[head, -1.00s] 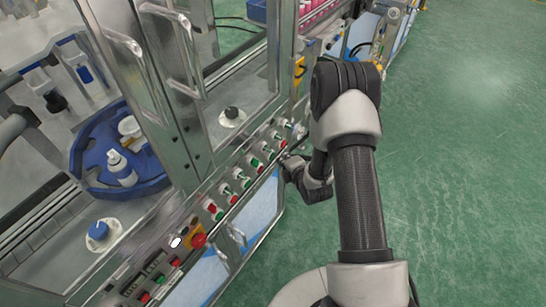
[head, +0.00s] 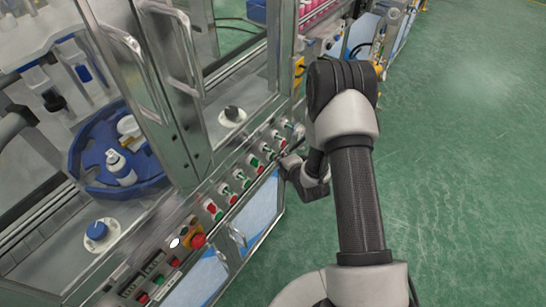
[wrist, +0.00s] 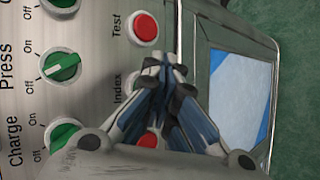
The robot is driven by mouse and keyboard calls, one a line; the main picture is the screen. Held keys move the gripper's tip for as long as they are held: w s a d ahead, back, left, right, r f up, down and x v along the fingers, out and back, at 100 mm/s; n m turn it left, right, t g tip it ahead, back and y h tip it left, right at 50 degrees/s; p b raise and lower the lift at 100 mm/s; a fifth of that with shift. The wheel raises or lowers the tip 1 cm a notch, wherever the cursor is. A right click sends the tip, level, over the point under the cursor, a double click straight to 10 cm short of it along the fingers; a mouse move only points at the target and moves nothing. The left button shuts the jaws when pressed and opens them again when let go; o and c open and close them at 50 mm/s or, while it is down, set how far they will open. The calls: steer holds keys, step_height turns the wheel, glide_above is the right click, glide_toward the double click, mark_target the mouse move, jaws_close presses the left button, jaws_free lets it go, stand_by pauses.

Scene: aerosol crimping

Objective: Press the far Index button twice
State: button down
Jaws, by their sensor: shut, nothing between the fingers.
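In the wrist view, the printed word Index (wrist: 119,88) is on the grey control panel (wrist: 95,95). The button beside that word is mostly hidden behind my gripper; only part of a pale ring shows. My gripper (wrist: 164,72) is shut and empty, its fingertips together over that spot. I cannot tell whether they touch the button. In the head view, my gripper (head: 284,160) is at the far part of the panel's button row, close to its face, and the buttons there are too small to read.
A red Test button (wrist: 145,27) is above the fingertips in the wrist view, and another red button (wrist: 148,140) shows between the fingers. Green Press (wrist: 61,66) and Charge (wrist: 64,136) knobs are to the left. A red emergency-style button (head: 198,240) is nearer on the panel. Green floor is open at right.

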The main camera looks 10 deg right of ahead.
steer(key=shift+w+a, duration=0.1)
stand_by(0.5)
steer(key=shift+s+d, duration=0.55)
steer(key=shift+s, duration=0.05)
steer(key=s+d+b, duration=0.1)
steer(key=s+d, duration=0.2)
steer(key=shift+s+d, duration=0.15)
steer(key=shift+s, duration=0.25)
stand_by(0.9)
